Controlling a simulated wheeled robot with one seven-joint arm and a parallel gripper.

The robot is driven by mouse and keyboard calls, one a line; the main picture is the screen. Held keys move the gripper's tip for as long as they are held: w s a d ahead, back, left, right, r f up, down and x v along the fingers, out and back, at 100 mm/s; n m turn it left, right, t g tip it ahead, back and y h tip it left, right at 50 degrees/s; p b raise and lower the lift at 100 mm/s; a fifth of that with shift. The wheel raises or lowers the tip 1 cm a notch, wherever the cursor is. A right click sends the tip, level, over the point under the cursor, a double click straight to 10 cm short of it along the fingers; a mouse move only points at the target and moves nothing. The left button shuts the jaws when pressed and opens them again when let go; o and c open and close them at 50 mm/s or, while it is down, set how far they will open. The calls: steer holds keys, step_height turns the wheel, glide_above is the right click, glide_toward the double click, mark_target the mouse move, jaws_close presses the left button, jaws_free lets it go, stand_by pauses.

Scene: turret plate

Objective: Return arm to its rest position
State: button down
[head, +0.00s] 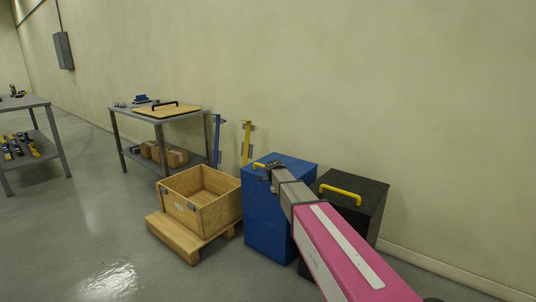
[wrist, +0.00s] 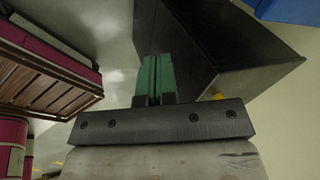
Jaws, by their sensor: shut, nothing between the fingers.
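My arm, pink with a pale stripe, reaches from the lower right of the head view towards the blue box. My gripper (head: 268,167) appears over the top of the blue box (head: 265,238) and partly covers its yellow handle. I cannot tell its height above the lid. In the wrist view my gripper's green fingers (wrist: 153,78) are together, with nothing between them. A black box (head: 372,196) with a yellow handle (head: 340,194) stands to the right, partly hidden behind my arm. A dark box surface (wrist: 225,45) lies beyond the fingers in the wrist view.
An open wooden crate (head: 200,205) sits on a pallet (head: 175,238) left of the blue box. A grey table (head: 190,120) holds a board with a black handle (head: 165,108). Blue and yellow posts (head: 247,140) stand by the wall.

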steer(key=s+d+f+n+g+y, duration=0.1)
steer(key=s+d+f+n, duration=0.1)
steer(key=s+d+n, duration=0.2)
steer(key=s+d+f+n+g, duration=0.1)
steer(key=s+d+f+n, duration=0.2)
steer(key=s+n, duration=0.7)
steer(key=s+d+f+n+g+y, duration=0.1)
steer(key=s+d+n, duration=0.4)
steer(key=s, duration=1.5)
steer(key=shift+s+d+f+n+y, duration=0.25)
steer(key=shift+f+n, duration=0.45)
steer(key=shift+n, duration=0.4)
